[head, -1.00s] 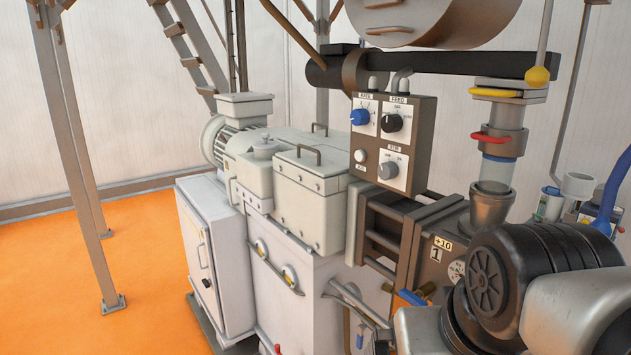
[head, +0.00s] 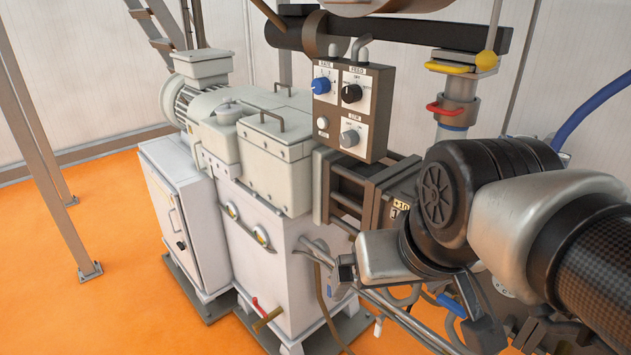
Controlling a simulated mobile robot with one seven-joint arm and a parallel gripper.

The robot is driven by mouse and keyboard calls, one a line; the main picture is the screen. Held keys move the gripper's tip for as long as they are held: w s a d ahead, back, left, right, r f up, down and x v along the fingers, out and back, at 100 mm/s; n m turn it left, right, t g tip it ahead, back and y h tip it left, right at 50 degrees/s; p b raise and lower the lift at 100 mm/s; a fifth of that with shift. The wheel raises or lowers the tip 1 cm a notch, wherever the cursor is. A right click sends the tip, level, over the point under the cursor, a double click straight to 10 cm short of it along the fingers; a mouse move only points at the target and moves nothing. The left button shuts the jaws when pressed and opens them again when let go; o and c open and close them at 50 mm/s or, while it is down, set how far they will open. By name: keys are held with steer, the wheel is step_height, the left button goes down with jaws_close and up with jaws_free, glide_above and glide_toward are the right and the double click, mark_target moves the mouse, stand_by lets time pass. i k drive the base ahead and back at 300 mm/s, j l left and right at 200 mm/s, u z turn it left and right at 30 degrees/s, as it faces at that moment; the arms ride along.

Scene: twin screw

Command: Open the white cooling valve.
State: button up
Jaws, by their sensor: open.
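I cannot pick out a white-handled valve for certain in the head view. The valve handles that show are a red lever (head: 258,304) on a brass fitting low at the front of the machine, a blue lever (head: 452,306) low behind my arm, and a red handle (head: 446,109) and a yellow handle (head: 446,67) on the vertical feed pipe. My arm comes in from the right and covers the machine's lower right part.
A white twin-screw machine (head: 262,150) with a white cabinet (head: 175,215) stands centre left. A control box (head: 353,108) with knobs sits above it. Thin metal pipes (head: 370,293) run low in front of my arm.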

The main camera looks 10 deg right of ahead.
mark_target(380, 318)
steer(key=z, duration=0.45)
steer(key=i+z, duration=0.15)
steer(key=i, duration=0.15)
steer(key=j+z, duration=0.1)
steer(key=z, duration=0.3)
steer(key=j+z, duration=0.1)
steer(key=z, duration=0.3)
steer(key=k+z, duration=0.1)
steer(key=z, duration=0.3)
steer(key=k, duration=0.45)
